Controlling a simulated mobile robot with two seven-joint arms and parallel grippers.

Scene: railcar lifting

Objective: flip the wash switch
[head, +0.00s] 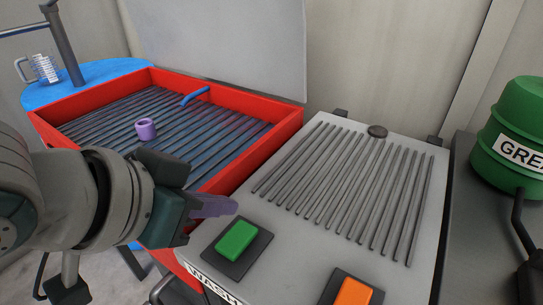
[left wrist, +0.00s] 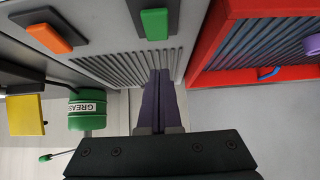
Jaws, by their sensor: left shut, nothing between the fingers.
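A green rocker switch (head: 237,241) on a dark plate sits at the front left of a grey ribbed machine top (head: 290,222). A label beginning "WASH" (head: 214,285) is on the machine's front edge below it. An orange switch (head: 353,292) sits to its right, cut off by the picture's bottom. My left gripper (head: 226,206) is shut and empty, its purple fingertips just behind and left of the green switch, apart from it. In the left wrist view, the shut fingers (left wrist: 160,78) point toward the machine, and the green switch (left wrist: 154,24) shows beyond them.
A red-rimmed basin (head: 250,153) stands left of the machine, with a purple cup (head: 146,129) and a blue handle (head: 195,96) on its grate. A grey raised panel (head: 225,40) stands behind it. A green grease can (head: 512,130) stands at the right.

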